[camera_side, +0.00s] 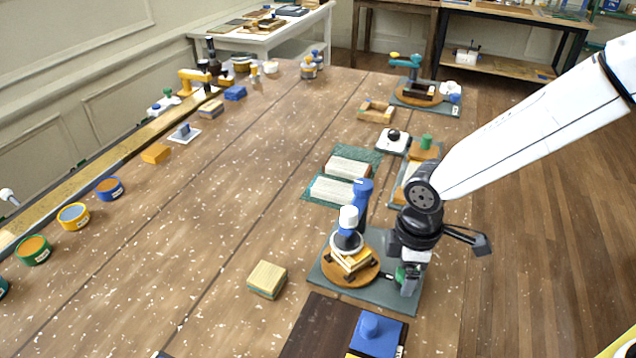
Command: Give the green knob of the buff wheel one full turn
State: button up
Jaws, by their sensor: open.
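The buff wheel (336,276) is a flat tan disc lying on a grey-green base plate (378,292) at the front right of the table. Wooden blocks sit on top of it, and a blue post with a white-capped part stands at its back. A small green knob (400,273) shows at the right side of the plate, partly hidden by my gripper. My gripper (407,282) points down over the right part of the plate, right at the green knob. It is open, with the knob at its fingers; whether they touch it is hard to tell.
A blue-topped block (377,334) on a dark board (318,328) stands close in front. A tan block (267,279) lies left of the plate. Behind are a green-handled block (426,142) and a similar wheel stand (418,96).

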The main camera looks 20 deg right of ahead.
grip_shut()
jog(key=shift+m, duration=0.4)
jog(key=m, duration=0.5)
jog(key=shift+w+d, duration=0.1)
jog(key=m, duration=0.6)
jog(key=shift+d, duration=0.1)
jog(key=m, duration=0.5)
jog(key=shift+m, duration=0.4)
jog(key=m, duration=0.6)
jog(key=shift+d, duration=0.15)
jog(key=shift+r, duration=0.1)
